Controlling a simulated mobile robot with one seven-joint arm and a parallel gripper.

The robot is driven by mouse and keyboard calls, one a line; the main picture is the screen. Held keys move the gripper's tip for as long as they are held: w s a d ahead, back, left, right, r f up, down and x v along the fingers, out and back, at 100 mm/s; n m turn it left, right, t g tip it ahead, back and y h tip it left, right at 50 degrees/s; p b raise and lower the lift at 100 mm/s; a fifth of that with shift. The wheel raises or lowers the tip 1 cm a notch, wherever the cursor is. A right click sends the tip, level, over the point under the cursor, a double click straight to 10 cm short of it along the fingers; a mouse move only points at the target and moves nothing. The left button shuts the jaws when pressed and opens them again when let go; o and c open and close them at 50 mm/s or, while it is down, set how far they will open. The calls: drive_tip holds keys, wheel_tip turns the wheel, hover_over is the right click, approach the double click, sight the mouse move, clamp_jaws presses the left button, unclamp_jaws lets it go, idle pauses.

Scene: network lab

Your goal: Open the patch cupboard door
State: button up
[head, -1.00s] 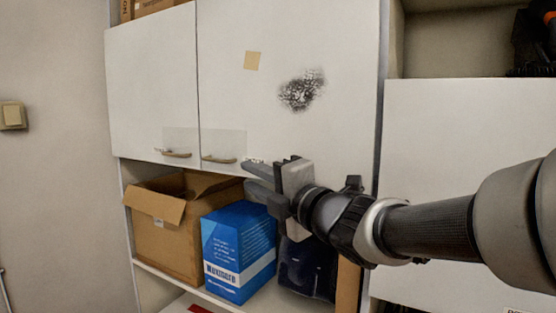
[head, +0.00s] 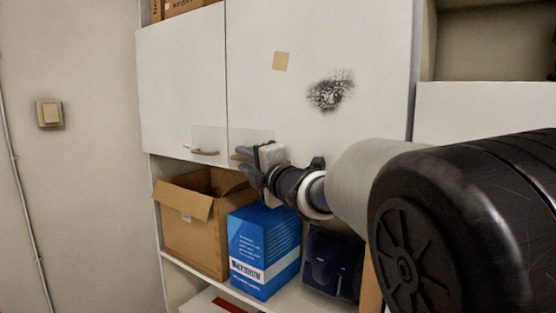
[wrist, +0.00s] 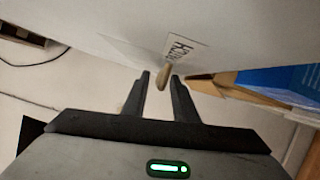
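The cupboard has two white doors, a left one (head: 180,85) and a right one (head: 300,60), both closed. Each has a wooden handle low down; the left handle (head: 205,152) is in full view. The right door's handle (head: 235,157) is partly hidden behind my gripper (head: 246,162). In the wrist view, my gripper (wrist: 160,76) is open, with two dark fingers apart. A wooden handle (wrist: 163,73) shows end-on between the fingertips, with no clear contact. Next to it is a label (wrist: 182,50) whose partly visible text looks like "PATCH".
Below the doors, a shelf holds an open cardboard box (head: 195,230), a blue box (head: 265,245) and a dark bin (head: 332,262). A light switch (head: 50,114) is on the left wall. A white panel (head: 480,110) stands at the right.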

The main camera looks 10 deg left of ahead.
clamp_jaws()
idle(1.4)
